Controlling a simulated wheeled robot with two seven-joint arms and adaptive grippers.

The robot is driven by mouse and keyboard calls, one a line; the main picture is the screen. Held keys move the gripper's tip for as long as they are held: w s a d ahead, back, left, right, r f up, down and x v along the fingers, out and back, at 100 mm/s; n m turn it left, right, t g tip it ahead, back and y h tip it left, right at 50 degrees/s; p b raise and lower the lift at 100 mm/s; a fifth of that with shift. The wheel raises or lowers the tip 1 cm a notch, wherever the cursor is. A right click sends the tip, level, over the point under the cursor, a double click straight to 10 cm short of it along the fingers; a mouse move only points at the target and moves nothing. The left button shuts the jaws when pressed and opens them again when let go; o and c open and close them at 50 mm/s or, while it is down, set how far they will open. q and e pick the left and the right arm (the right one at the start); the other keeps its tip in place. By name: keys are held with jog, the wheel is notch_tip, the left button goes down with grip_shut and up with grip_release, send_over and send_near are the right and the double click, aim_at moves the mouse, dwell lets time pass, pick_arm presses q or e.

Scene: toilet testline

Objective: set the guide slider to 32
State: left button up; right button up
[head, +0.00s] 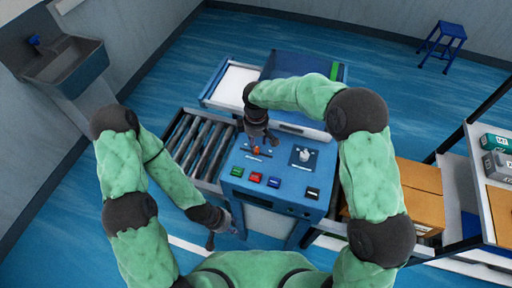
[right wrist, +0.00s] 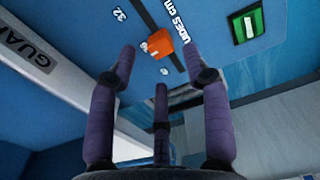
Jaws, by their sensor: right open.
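The guide slider is an orange knob (head: 257,149) on the sloped blue control panel (head: 285,172). In the right wrist view the orange knob (right wrist: 161,43) sits on a dark slot, with a white "32" mark (right wrist: 119,14) to its upper left and a partly covered mark just beside it. My right gripper (head: 258,140) is above the slider. In its wrist view the open fingers (right wrist: 159,58) are spread with the knob ahead between the outer tips; I cannot tell if any finger touches it. My left gripper (head: 222,236) hangs low left of the panel, with no object visible in it.
A rotary dial (head: 304,155) is right of the slider. A roller conveyor (head: 200,142) lies left. Cardboard boxes (head: 421,190) and a shelf stand right.

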jog(key=shift+f, duration=2.2)
